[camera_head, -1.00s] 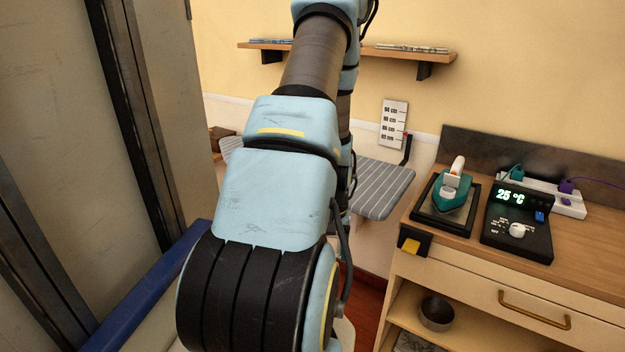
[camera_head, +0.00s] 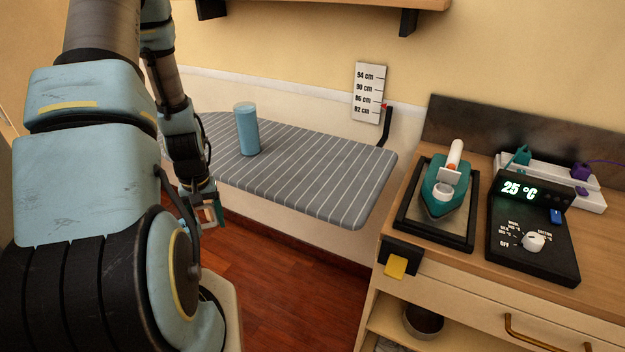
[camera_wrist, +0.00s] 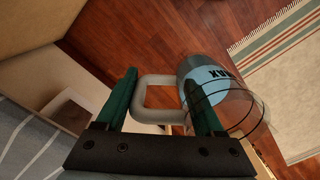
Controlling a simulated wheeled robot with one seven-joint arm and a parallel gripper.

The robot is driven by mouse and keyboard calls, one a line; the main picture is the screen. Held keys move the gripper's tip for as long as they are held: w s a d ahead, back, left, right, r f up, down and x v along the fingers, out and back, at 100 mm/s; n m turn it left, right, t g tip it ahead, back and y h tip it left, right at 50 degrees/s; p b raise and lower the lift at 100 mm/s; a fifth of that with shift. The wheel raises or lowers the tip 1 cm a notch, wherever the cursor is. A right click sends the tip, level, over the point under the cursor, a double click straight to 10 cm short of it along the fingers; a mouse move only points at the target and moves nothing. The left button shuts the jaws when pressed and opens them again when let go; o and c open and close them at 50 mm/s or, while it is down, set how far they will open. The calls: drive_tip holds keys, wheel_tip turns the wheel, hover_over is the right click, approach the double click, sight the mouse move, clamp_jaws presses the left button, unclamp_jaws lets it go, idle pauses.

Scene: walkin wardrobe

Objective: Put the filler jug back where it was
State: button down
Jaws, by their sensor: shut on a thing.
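The filler jug (camera_wrist: 232,108) shows in the wrist view as a clear, tilted-looking vessel with a blue section and dark lettering. Its pale loop handle (camera_wrist: 158,115) lies between the green fingers of my gripper (camera_wrist: 161,80), which is shut on it. The jug hangs over the wooden floor. In the head view my gripper (camera_head: 213,212) is low, at the left front side of the striped ironing board (camera_head: 310,180). I cannot make out the jug there.
A blue cylinder (camera_head: 248,130) stands on the board. On the counter at right are a teal iron (camera_head: 445,190) on a black tray and a control box (camera_head: 530,235) reading 25 °C. A bowl (camera_head: 423,322) sits on the shelf below. A striped rug (camera_wrist: 285,50) lies on the floor.

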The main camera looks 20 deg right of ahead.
drive_tip(key=f+b, duration=0.4)
drive_tip(key=f, duration=0.1)
drive_tip(key=shift+w+d+f, duration=0.2)
